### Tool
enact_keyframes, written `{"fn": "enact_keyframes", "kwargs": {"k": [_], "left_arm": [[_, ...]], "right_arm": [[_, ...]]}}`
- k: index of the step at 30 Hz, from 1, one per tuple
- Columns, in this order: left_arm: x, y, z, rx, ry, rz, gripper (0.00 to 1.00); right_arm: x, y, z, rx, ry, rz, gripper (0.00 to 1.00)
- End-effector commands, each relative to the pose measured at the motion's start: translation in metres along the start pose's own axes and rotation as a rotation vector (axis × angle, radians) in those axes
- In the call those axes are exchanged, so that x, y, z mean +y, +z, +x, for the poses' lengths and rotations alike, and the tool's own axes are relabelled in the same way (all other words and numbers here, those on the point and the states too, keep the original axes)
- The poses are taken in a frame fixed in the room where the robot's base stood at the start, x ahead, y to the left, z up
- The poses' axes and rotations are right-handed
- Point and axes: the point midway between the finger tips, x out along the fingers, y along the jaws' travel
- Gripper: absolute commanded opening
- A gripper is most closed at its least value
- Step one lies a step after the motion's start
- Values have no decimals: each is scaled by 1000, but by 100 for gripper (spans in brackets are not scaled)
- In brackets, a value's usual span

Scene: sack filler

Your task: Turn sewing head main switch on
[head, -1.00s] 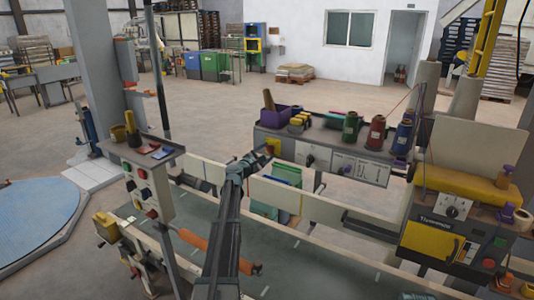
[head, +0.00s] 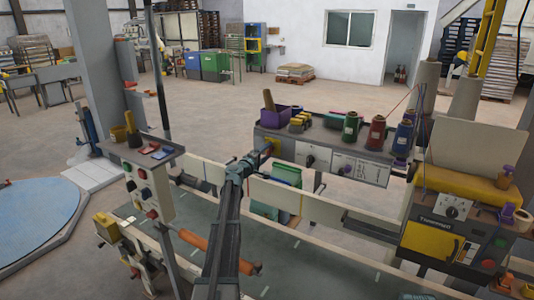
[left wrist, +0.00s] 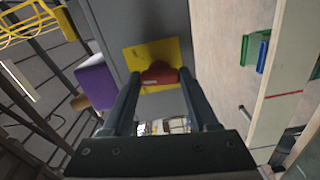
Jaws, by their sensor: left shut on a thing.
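The main switch is a red rotary knob (left wrist: 160,74) on a yellow plate (left wrist: 139,56), seen in the left wrist view. The plate is on the left end of the grey sewing head panel (head: 345,165) in the head view, where my gripper partly covers it. My left gripper (head: 266,149) reaches the plate from the front. In the left wrist view its two fingers (left wrist: 160,80) lie on either side of the red knob and are shut on it. The knob's exact position mark cannot be made out. My right gripper is not in view.
Thread spools (head: 376,133) and a purple bin (head: 272,120) stand on top of the panel. A post with a button box (head: 148,190) is at the left. A yellow-fronted machine (head: 432,240) is at the right.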

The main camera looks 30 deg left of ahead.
Motion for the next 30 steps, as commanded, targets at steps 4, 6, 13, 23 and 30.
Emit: {"fn": "enact_keyframes", "kwargs": {"k": [4,6,13,23,30], "left_arm": [[0,1,-1,-2,-1,142,4],[0,1,-1,-2,-1,207,4],[0,1,-1,-2,-1,402,4],[0,2,-1,-2,-1,593,4],[0,2,-1,-3,-1,658,4]], "right_arm": [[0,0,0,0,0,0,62],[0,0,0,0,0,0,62],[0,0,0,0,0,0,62],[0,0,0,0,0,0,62],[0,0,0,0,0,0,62]]}}
